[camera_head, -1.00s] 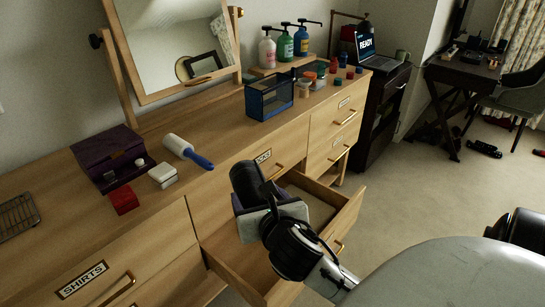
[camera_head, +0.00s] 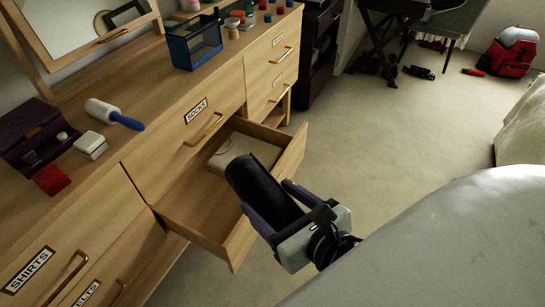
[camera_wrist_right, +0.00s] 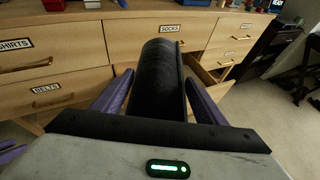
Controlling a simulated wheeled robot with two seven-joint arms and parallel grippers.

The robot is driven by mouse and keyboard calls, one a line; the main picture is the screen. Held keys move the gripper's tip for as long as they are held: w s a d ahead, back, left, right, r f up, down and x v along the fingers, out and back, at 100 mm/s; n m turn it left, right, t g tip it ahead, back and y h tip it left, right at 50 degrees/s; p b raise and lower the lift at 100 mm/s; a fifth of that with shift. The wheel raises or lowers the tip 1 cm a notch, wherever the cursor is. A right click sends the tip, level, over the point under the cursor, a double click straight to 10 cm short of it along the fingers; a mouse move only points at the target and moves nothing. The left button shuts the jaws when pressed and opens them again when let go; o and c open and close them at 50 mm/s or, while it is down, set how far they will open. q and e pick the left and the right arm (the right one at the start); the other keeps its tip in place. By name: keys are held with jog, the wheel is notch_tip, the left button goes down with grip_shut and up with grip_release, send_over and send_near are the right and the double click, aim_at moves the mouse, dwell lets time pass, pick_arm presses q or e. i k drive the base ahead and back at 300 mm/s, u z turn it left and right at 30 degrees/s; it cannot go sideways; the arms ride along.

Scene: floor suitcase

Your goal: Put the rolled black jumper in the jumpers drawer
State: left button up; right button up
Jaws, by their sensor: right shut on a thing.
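The rolled black jumper (camera_head: 262,191) is a dark cylinder between the purple fingers of my right gripper (camera_head: 268,208). That gripper is shut on it. In the head view the roll slants over the front part of an open drawer (camera_head: 188,204), below the drawer labelled SOCKS. The open drawer's label does not show. In the right wrist view the roll (camera_wrist_right: 160,85) points away from the gripper and hides part of the drawer. A purple sliver at that view's lower left edge looks like a finger of my left gripper (camera_wrist_right: 10,152); its jaw opening does not show.
A beige flat item (camera_head: 245,151) lies in the back of the open drawer. SHIRTS (camera_head: 32,269) and BELTS (camera_head: 88,293) drawers are shut at left.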

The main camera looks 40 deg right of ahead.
aim_at(216, 209)
jog(key=z, duration=2.1)
jog(key=i, duration=3.2)
jog(key=u, duration=5.1)
jog(key=i, duration=0.5)
jog(key=z, duration=0.1)
